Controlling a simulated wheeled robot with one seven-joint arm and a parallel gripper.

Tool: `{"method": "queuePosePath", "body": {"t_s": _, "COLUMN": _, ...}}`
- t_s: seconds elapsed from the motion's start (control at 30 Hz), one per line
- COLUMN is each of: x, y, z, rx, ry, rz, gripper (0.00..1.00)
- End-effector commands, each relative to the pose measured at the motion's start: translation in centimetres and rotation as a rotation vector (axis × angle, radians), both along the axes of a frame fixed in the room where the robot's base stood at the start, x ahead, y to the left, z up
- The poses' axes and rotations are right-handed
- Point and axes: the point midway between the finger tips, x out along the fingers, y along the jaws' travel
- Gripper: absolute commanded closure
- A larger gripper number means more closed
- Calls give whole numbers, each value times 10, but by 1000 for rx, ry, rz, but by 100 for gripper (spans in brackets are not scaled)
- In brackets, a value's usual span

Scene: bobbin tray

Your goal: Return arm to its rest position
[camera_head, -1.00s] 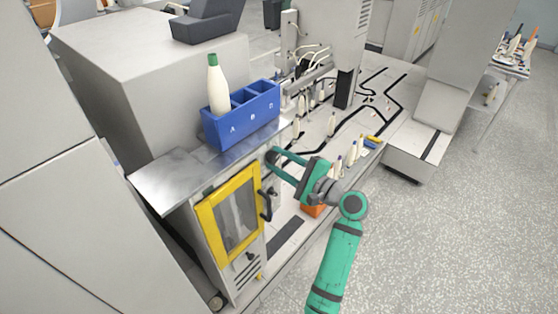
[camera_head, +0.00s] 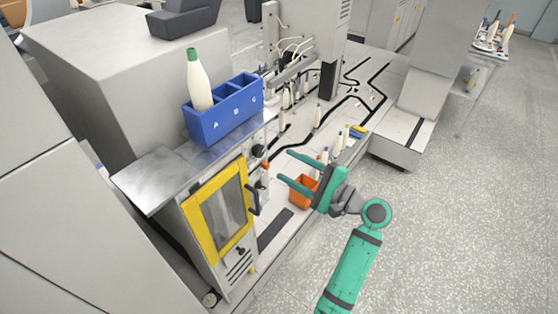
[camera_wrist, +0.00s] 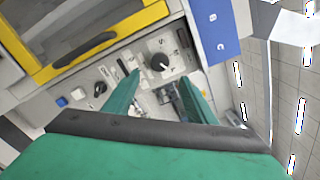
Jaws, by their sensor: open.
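My gripper (camera_head: 294,169) is green, with its two fingers apart and nothing between them. In the head view it is in front of the machine, right of the yellow-framed door and over the orange bin. In the wrist view the fingers (camera_wrist: 155,92) point toward a panel with a dark round knob (camera_wrist: 160,62). A white bobbin with a green top (camera_head: 198,80) stands in the left compartment, A, of the blue tray (camera_head: 213,127). The tray sits on the metal shelf (camera_head: 150,178), apart from my gripper.
The yellow-framed door (camera_head: 219,212) has a dark handle (camera_head: 253,199). An orange bin (camera_head: 302,191) stands below my gripper. Several bobbins stand on the machine deck (camera_head: 320,135) behind. The speckled floor (camera_head: 465,230) at the right is clear.

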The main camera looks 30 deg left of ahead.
Motion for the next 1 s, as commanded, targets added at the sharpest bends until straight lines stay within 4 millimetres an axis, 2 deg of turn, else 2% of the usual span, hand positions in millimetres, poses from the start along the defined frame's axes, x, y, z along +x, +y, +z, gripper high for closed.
{"method": "queuePosePath", "body": {"t_s": 0.3, "x": 0, "y": -19, "z": 0, "rx": 0, "ry": 1, "rz": -6, "gripper": 49}}
{"method": "queuePosePath", "body": {"t_s": 0.77, "x": -1, "y": -18, "z": -3, "rx": -1, "ry": 1, "rz": -10, "gripper": 49}}
{"method": "queuePosePath", "body": {"t_s": 0.87, "x": 0, "y": -20, "z": -19, "rx": -13, "ry": -2, "rz": -51, "gripper": 49}}
{"method": "queuePosePath", "body": {"t_s": 1.0, "x": -1, "y": -30, "z": -66, "rx": -57, "ry": -21, "rz": -181, "gripper": 49}}
